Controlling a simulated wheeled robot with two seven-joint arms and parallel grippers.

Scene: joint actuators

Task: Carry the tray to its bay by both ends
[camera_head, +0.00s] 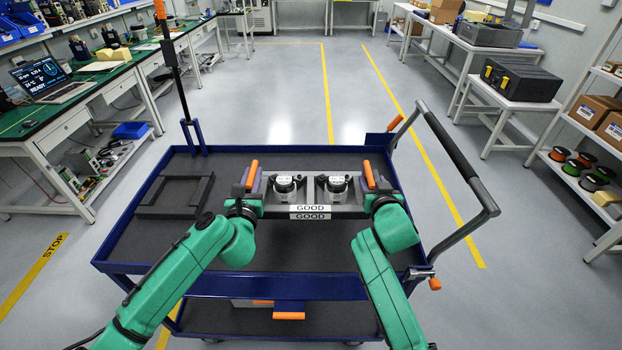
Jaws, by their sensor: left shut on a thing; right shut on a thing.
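The grey tray (312,183) is at the middle of the blue cart, level, with two silver-and-black actuators (285,184) standing in it side by side. Orange handles (369,175) rise at both its ends. My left gripper (252,184) is shut on the tray's left end and my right gripper (373,184) on its right end. Two GOOD labels (310,208) show one above the other at the tray's front. A dark rectangular frame (148,211) lies empty on the cart's left side. I cannot tell whether the tray touches the cart top or what lies beneath it.
The blue cart (125,268) has a raised rim, a post at its back left and a push handle (447,143) on the right. A green-topped bench (40,128) stands left; tables and shelves stand right.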

